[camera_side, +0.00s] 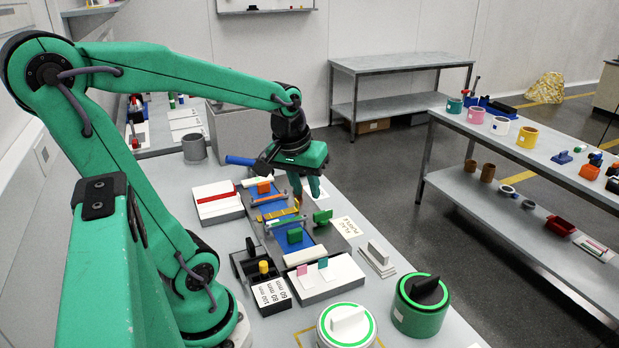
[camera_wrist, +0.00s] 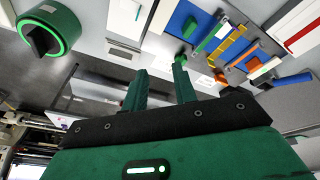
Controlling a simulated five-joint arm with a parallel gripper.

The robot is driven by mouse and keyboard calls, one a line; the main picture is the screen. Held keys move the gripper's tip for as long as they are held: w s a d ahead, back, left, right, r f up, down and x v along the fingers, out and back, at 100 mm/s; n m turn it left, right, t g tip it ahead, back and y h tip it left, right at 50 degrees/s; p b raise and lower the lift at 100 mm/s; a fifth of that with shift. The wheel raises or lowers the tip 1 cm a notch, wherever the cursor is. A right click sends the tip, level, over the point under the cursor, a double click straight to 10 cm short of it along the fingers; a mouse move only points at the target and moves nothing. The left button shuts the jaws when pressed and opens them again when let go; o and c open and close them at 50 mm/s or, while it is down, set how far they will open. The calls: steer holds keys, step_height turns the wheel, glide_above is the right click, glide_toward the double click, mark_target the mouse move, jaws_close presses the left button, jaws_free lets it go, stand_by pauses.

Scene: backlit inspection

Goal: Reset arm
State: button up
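My green gripper (camera_side: 305,187) hangs above the far part of the workbench, fingers pointing down. In the wrist view my gripper (camera_wrist: 160,76) shows two green fingers with a clear gap between them and nothing held. Below it in the side view lies a grey tray with a blue floor (camera_side: 294,248), holding orange, yellow and green pieces. The blue-floored area also shows in the wrist view (camera_wrist: 182,19). The exact height of the fingers above the pieces is hard to tell.
A green round knob (camera_side: 421,304) and a white round knob (camera_side: 346,324) stand at the bench's front. A red-striped white block (camera_side: 217,201) lies left of the tray, a blue cylinder (camera_side: 241,160) behind it. Shelved tables (camera_side: 520,170) stand across the floor.

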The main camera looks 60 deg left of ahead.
steer(key=s+d+r+m+t+h, duration=0.1)
steer(key=s+d+r+m+t, duration=0.1)
steer(key=d+m, duration=0.5)
steer(key=shift+s+d+r+m+t, duration=0.35)
steer(key=shift+s+d+r, duration=0.45)
steer(key=shift+d, duration=0.95)
